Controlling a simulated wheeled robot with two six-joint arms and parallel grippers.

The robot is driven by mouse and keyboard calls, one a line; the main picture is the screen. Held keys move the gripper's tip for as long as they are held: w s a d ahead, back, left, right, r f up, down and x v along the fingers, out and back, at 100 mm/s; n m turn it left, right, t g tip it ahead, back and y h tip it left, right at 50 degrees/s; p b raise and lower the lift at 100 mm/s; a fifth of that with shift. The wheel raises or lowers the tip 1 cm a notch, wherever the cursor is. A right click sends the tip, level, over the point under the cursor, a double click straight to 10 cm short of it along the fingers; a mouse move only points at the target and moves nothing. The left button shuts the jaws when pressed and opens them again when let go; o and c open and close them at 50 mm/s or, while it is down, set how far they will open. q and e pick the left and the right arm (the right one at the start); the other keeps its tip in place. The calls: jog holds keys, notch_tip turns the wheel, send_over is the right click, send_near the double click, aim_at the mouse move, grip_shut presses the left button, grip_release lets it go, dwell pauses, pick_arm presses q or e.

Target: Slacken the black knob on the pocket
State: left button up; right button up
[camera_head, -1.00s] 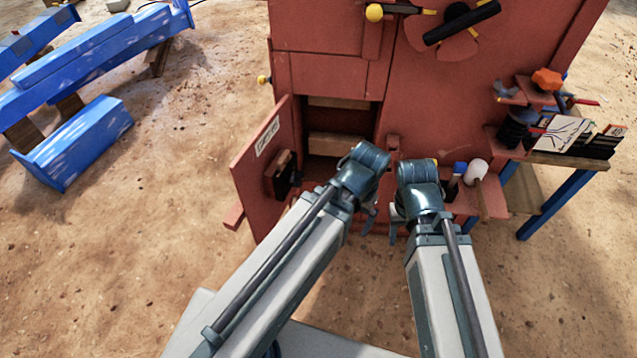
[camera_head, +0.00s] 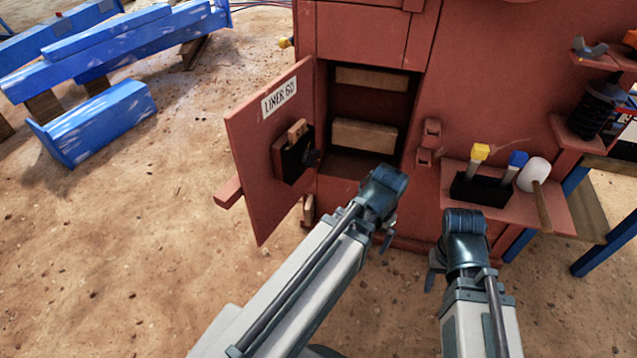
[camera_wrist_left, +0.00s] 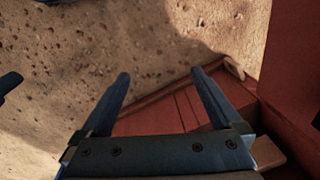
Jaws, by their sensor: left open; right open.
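The red machine's open compartment (camera_head: 340,100) holds wooden blocks. A red shelf (camera_head: 555,208) at right carries yellow and blue-topped tools in a black holder (camera_head: 480,188) and a white-headed mallet (camera_head: 535,173). Blue beams (camera_head: 100,125) lie at left. Sand between them and the door is clear.

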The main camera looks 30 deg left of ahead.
pick_arm(q)
jog(key=w+a+f+m+y+b, duration=0.15)
jog(key=a+f+b, duration=0.25)
jog(key=f+b, duration=0.5)
jog(key=m+y+b, duration=0.4)
jog(key=m+y, duration=1.2)
jog(key=m, duration=0.1)
send_near(316, 162)
jog(key=shift+h, duration=0.25)
jog(key=a, duration=1)
jog(key=shift+w+a+r, duration=0.15)
jog(key=shift+w+a, duration=0.05)
pick_arm(e)
notch_tip(316, 162, down, 16)
jog(key=shift+r, duration=0.25)
pick_arm(q)
jog(key=c, duration=1.4)
